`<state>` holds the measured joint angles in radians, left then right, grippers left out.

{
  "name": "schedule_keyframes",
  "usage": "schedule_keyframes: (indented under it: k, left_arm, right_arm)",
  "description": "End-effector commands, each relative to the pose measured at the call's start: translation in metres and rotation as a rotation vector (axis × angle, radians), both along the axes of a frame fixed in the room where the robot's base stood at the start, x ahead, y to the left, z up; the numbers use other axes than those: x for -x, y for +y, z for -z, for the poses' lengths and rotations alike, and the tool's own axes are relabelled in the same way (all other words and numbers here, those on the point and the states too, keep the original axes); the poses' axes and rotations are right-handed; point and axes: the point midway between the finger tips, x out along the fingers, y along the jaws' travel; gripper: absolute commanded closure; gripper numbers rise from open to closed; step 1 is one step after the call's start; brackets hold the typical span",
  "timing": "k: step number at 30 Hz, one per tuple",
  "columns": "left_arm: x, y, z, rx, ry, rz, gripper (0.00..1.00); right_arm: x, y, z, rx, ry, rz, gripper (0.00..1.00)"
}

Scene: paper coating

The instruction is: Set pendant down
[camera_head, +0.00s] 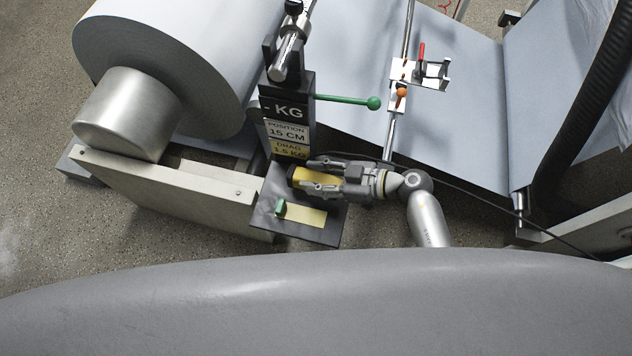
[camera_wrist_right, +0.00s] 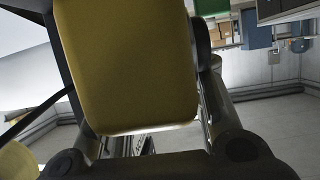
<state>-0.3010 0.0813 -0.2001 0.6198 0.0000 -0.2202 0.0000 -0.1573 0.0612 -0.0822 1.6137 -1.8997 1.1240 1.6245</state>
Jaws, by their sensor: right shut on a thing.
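The pendant is a yellow box with dark ends (camera_head: 302,176). In the head view my right gripper (camera_head: 312,178) comes in from the right and is shut on it. The pendant is over or at the back part of a dark shelf plate (camera_head: 327,234); I cannot tell whether it touches the plate. In the right wrist view the pendant's yellow face (camera_wrist_right: 125,65) fills the middle between the fingers of my right gripper. A yellow pad (camera_head: 306,216) and a small green block (camera_head: 281,208) are on the plate in front. My left gripper is not in view.
A dark post with KG and position labels (camera_head: 286,112) stands behind the plate. A green-knobbed lever (camera_head: 373,103) sticks out from it to the right. A large paper roll (camera_head: 170,50) is at the left. A black cable (camera_head: 480,196) runs at the right.

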Motion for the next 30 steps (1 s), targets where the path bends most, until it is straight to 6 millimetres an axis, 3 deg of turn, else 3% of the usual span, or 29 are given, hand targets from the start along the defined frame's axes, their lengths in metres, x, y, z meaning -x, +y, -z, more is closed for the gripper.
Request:
schedule_keyframes:
  k: [9, 20, 21, 25, 30]
  left_arm:
    - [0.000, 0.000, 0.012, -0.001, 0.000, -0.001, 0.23]
    - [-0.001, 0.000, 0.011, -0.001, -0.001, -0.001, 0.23]
    - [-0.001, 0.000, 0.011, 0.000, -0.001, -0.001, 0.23]
    - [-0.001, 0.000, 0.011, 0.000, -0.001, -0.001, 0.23]
    - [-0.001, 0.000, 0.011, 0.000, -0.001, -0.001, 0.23]
  right_arm:
    - [-0.004, 0.003, 0.036, -0.001, 0.001, 0.002, 0.97]
    - [-0.004, 0.003, 0.038, 0.000, 0.001, 0.001, 0.97]
    - [-0.004, 0.003, 0.038, 0.000, 0.001, 0.001, 0.61]
    - [-0.004, 0.003, 0.038, 0.001, 0.001, 0.001, 0.44]
    - [-0.004, 0.003, 0.038, 0.001, 0.001, 0.001, 0.43]
